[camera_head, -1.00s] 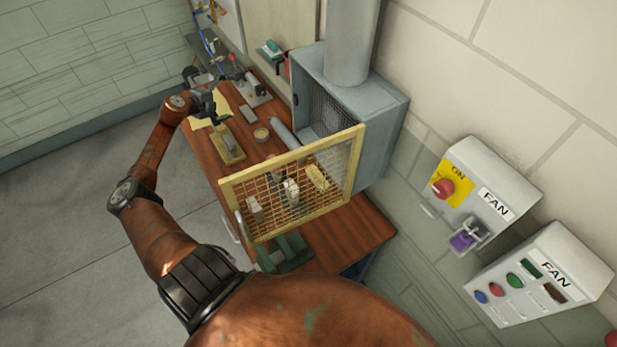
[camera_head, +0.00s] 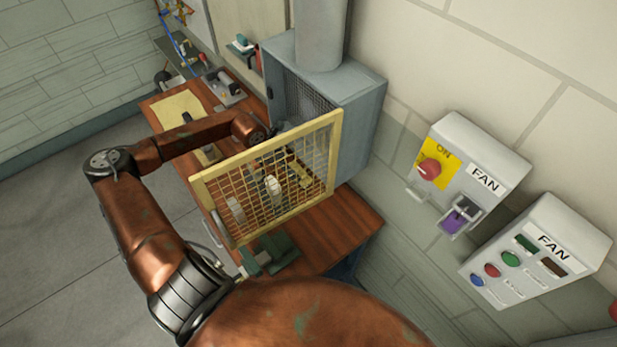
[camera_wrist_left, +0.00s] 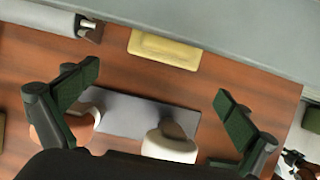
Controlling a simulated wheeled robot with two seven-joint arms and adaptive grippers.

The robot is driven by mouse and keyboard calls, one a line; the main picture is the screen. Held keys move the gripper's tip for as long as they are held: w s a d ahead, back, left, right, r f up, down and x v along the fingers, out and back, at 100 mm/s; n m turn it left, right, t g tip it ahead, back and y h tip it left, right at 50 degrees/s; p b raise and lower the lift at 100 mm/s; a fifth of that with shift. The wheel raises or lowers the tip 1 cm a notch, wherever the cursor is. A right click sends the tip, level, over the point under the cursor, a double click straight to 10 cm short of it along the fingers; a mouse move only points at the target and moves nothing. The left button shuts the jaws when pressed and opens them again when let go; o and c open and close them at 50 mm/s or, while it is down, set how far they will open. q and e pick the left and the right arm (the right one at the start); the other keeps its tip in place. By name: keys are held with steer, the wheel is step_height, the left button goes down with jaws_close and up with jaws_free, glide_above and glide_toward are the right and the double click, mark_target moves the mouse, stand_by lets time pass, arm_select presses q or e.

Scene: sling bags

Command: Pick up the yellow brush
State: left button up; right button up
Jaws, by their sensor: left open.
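A yellow block-shaped thing, which looks like the yellow brush (camera_wrist_left: 165,49), lies on the wooden bench near the grey cabinet's lower edge in the left wrist view. I cannot make out its bristles. My left gripper (camera_wrist_left: 156,86) is open and empty above the bench, its green-padded fingers wide apart. The yellow thing is ahead of the fingertips and not between them. In the head view my left arm (camera_head: 190,138) reaches behind the yellow-framed mesh door, which partly hides the gripper.
A grey plate (camera_wrist_left: 135,114) with rounded white and brown things beside it lies below the fingers. A grey cylinder (camera_wrist_left: 40,14) is at the upper left. The yellow-framed mesh door (camera_head: 262,222) stands open beside the grey cabinet (camera_head: 358,125). Fan control boxes (camera_head: 480,170) hang on the wall.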

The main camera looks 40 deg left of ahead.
arm_select(q)
steer(key=shift+w+d+f, duration=0.25)
steer(key=shift+d+f, duration=0.3)
steer(key=shift+f, duration=0.35)
steer(key=shift+x, duration=0.8)
steer(key=w+f, duration=0.1)
steer(key=w+f+p, duration=0.1)
steer(key=f, duration=0.1)
steer(key=shift+w+d+f, duration=0.2)
steer(key=shift+w+f, duration=0.05)
steer(key=shift+w, duration=0.1)
steer(key=shift+f, duration=0.25)
steer(key=shift+c, duration=0.4)
steer(key=c, duration=1)
steer(key=shift+r, duration=0.1)
